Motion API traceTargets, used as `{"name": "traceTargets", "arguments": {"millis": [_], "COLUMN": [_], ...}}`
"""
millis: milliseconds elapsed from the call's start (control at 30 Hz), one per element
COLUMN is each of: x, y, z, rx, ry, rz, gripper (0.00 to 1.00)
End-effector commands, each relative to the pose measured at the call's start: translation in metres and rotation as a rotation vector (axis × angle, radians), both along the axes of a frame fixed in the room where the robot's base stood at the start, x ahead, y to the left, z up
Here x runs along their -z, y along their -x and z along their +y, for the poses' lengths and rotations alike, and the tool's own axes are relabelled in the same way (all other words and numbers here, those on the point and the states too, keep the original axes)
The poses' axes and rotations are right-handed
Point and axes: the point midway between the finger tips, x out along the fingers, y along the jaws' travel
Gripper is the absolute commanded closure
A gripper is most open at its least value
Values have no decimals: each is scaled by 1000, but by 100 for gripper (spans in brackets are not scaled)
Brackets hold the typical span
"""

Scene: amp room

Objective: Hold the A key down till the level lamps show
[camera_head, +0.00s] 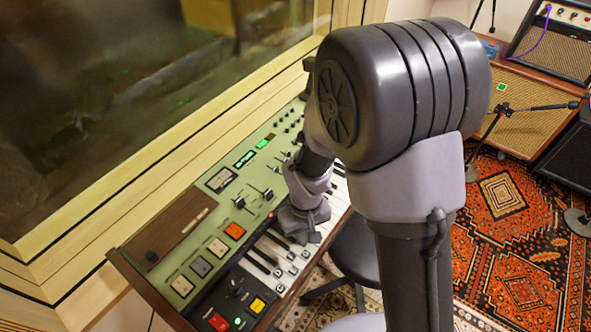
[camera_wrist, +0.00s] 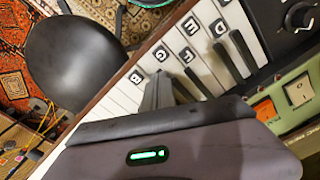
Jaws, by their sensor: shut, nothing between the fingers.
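The keyboard (camera_head: 270,262) is set in a green console, with square letter patches on several white keys. The head view shows my gripper (camera_head: 303,234) low over the keys. Small green displays (camera_head: 245,158) glow on the console.
A lit red light (camera_head: 271,214) sits close left of my gripper. Sliders (camera_head: 252,196) and coloured buttons (camera_head: 234,231) stand on the panel. A black stool (camera_head: 356,250) stands in front of the keys. A window runs behind the console; amplifiers (camera_head: 530,95) stand at the right.

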Motion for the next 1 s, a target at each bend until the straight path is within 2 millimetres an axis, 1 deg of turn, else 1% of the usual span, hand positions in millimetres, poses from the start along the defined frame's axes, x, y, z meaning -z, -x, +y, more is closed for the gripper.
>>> {"name": "traceTargets", "arguments": {"millis": [133, 667, 733, 1000], "x": [-11, -70, -72, -70], "y": [0, 0, 0, 0], "z": [0, 0, 0, 0], "rx": [0, 0, 0, 0], "ry": [0, 0, 0, 0], "rz": [0, -1, -1, 0], "gripper": [100, 100, 100, 100]}}
